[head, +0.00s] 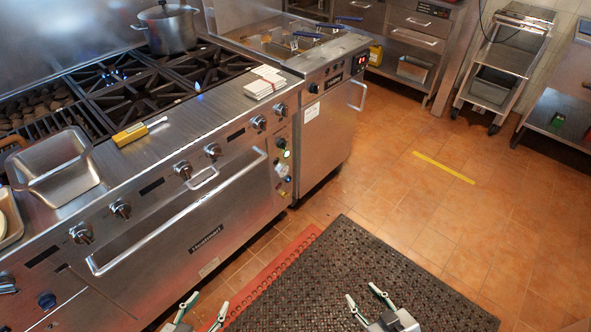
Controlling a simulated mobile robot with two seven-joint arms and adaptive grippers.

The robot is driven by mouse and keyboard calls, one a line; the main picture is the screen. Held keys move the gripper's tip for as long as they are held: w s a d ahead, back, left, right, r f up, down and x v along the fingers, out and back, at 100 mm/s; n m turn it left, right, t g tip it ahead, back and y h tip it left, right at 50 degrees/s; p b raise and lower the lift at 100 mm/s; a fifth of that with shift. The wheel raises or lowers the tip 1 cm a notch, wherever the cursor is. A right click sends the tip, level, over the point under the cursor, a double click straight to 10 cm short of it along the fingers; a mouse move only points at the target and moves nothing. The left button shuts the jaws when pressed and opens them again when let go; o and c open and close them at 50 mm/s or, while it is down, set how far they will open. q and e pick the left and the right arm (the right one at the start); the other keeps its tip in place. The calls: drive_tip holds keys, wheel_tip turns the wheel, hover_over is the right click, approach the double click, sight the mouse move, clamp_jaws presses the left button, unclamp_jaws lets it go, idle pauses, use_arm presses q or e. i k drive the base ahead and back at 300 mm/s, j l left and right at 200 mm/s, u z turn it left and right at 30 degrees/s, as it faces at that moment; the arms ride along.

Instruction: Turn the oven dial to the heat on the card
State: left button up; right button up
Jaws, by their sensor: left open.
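The range's oven front (207,222) has a long bar handle. A narrow control panel at its right end holds a dark dial (281,143), a lit greenish-white light (287,155) and a lower pale round control (283,170). Their markings are too small to read. A white card (311,112) is fixed to the fryer front beside the range; its writing is not legible. My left gripper (204,309) is open and empty at the bottom edge, well below the panel. My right gripper (365,295) is open and empty over the dark mat.
Several burner knobs (183,169) line the range front. A white pad (265,84), a yellow item (130,135) and a metal pan (57,167) lie on the ledge.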

sight(282, 144)
drive_tip(key=i+l+u, duration=0.45)
drive_tip(key=i+l, duration=0.5)
drive_tip(key=l, duration=0.1)
